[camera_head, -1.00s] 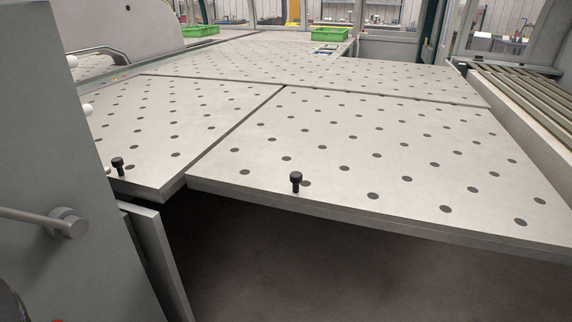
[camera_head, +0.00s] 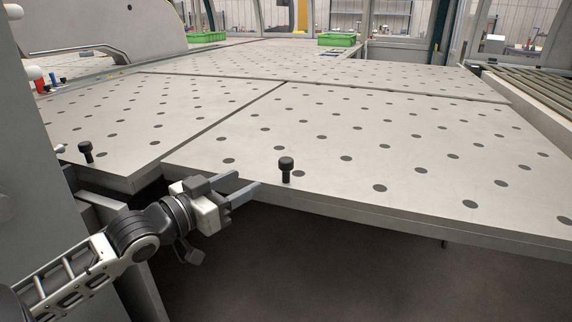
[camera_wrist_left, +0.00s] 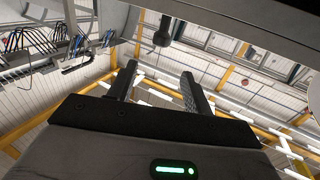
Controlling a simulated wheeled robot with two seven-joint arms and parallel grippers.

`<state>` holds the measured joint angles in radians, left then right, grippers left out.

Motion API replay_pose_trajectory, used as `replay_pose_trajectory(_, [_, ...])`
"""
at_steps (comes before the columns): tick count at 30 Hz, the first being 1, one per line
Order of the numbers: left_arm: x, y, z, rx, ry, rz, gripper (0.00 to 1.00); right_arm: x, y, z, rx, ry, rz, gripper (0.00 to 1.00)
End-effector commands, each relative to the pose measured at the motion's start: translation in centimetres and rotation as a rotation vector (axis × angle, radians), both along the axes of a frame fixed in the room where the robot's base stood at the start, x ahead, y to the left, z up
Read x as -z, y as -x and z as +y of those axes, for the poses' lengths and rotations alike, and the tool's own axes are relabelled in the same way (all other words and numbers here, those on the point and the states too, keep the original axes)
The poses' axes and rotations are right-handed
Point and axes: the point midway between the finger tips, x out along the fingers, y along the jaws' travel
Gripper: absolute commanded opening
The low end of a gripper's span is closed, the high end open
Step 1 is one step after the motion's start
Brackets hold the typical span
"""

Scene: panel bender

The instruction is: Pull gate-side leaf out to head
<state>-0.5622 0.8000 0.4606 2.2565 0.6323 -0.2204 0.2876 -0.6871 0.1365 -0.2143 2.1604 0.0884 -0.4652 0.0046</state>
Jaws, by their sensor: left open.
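Two perforated grey table leaves lie side by side in the head view, split by a narrow seam: a left leaf (camera_head: 130,120) and a right leaf (camera_head: 370,140). A black knob (camera_head: 286,168) stands upright near the right leaf's front edge. Another black knob (camera_head: 86,151) stands on the left leaf's front corner. My left gripper (camera_head: 250,183) is open and empty at the right leaf's front edge, left of its knob and apart from it. In the left wrist view, the open fingers (camera_wrist_left: 157,82) show below a dark knob (camera_wrist_left: 163,30). My right gripper is out of view.
A grey machine cabinet (camera_head: 30,150) stands close on the left. Behind the leaves lies a further perforated table (camera_head: 300,65) with a green bin (camera_head: 338,40). A slatted conveyor (camera_head: 535,85) is at the right. The floor before the leaves is dark and clear.

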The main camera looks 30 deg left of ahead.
Motion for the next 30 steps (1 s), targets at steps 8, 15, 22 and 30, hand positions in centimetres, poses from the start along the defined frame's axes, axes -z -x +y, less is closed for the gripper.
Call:
replay_pose_trajectory(8, [-0.1, -4.2, -0.6, -0.002, -0.001, -0.003, 0.5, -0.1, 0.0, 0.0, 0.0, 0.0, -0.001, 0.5])
replay_pose_trajectory(15, [-0.1, -8.0, -1.2, -0.002, -0.002, -0.002, 0.5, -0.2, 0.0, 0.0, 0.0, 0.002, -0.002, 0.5])
replay_pose_trajectory(22, [0.0, -11.4, -1.8, -0.002, -0.001, 0.0, 0.5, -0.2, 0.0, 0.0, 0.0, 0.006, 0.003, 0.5])
replay_pose_trajectory(30, [0.1, -13.2, -2.1, -0.001, -0.001, 0.002, 0.5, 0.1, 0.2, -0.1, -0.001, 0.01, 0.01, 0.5])
